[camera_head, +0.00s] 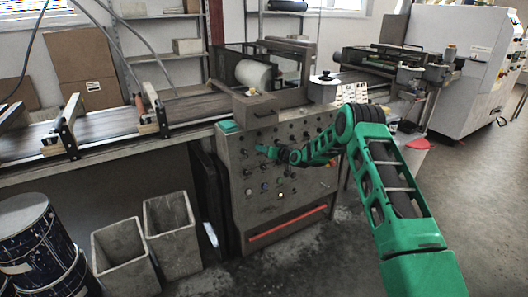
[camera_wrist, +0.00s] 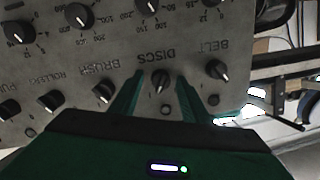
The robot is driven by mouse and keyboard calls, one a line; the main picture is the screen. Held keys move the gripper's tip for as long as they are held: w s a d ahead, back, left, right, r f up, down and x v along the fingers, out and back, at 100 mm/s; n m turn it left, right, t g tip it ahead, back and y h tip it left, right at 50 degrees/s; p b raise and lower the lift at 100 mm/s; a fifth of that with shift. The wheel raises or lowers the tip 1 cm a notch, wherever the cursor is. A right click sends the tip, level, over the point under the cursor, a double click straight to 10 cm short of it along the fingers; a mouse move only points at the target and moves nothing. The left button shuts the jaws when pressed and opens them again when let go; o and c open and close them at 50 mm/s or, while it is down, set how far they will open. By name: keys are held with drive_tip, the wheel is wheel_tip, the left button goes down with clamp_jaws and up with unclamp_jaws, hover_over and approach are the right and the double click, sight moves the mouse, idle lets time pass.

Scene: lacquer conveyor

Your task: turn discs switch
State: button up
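The grey control panel (camera_head: 262,190) faces me in the head view, with rows of dark knobs. In the wrist view the panel (camera_wrist: 205,45) is upside down. The discs switch (camera_wrist: 162,80) is a small dark rotary knob with a light pointer, under the label "DISCS". My gripper (camera_wrist: 160,84) is open, with one green finger on each side of the discs switch in that view; I cannot tell whether they touch it. In the head view my gripper (camera_head: 268,152) is at the panel's upper part, and the discs switch cannot be made out there.
In the wrist view the brush knob (camera_wrist: 103,91) is left of the fingers and the belt knob (camera_wrist: 217,69) right. A conveyor (camera_head: 100,131) runs left of the panel. Grey bins (camera_head: 172,236) and blue drums (camera_head: 28,232) stand on the floor at left.

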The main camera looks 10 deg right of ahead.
drive_tip(key=v, duration=1)
drive_tip(key=shift+s, duration=0.35)
drive_tip(key=shift+d, duration=0.15)
